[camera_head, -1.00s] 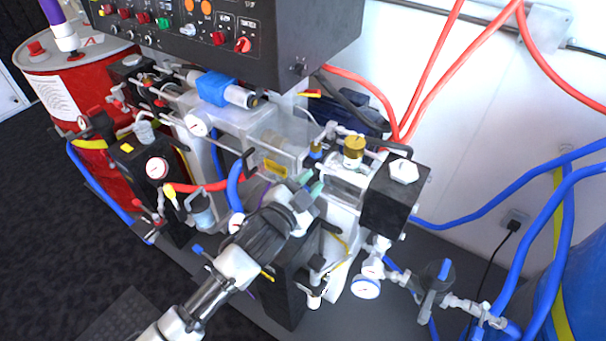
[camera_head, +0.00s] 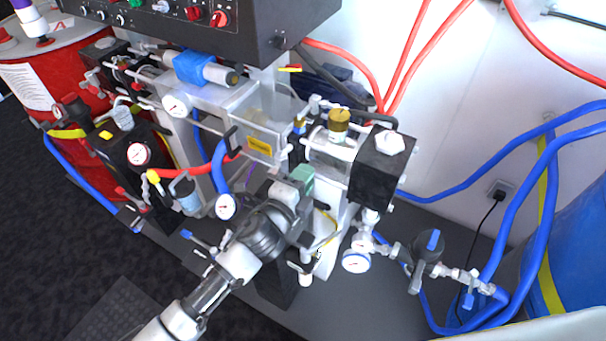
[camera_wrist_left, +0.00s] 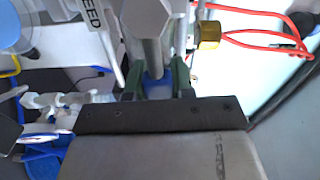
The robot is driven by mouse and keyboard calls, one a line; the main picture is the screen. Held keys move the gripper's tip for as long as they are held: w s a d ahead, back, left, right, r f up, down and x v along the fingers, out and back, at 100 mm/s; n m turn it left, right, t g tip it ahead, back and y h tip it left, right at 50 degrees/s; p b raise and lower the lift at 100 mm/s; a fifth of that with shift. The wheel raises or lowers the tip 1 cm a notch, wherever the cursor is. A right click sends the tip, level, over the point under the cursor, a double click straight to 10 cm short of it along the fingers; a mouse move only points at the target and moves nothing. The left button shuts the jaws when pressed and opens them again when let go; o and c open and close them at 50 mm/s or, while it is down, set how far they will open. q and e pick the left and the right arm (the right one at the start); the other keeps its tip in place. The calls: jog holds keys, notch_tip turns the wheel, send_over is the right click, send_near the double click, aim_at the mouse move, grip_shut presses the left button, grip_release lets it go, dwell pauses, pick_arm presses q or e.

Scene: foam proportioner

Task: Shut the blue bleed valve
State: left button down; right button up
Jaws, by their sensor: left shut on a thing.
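The blue bleed valve's handle (camera_wrist_left: 157,86) shows in the left wrist view as a small blue piece between the two green fingertips. A grey hexagonal fitting stands just beyond it, and a plate with lettering ending in "EED" is at the upper left. My left gripper (camera_wrist_left: 156,82) is shut on the blue handle. In the head view my left gripper (camera_head: 303,178) is at the front of the machine, below the clear box. There the gripper hides the handle, and how far it is turned cannot be told. My right gripper is not in view.
A black block (camera_head: 381,172) and a brass cap (camera_head: 340,119) stand right of the gripper. A gauge (camera_head: 356,262) and another blue-handled valve (camera_head: 431,243) are lower right. A blue hose (camera_head: 219,170) runs close on the left. The dark control panel (camera_head: 200,20) overhangs above.

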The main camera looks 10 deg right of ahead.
pick_arm(q)
jog(key=shift+f+m, duration=0.3)
dwell(0.4)
jog(key=c, duration=1)
grip_release()
jog(key=shift+o, duration=0.2)
jog(key=v, duration=1.1)
jog(key=shift+b, duration=0.45)
jog(key=shift+f, duration=0.1)
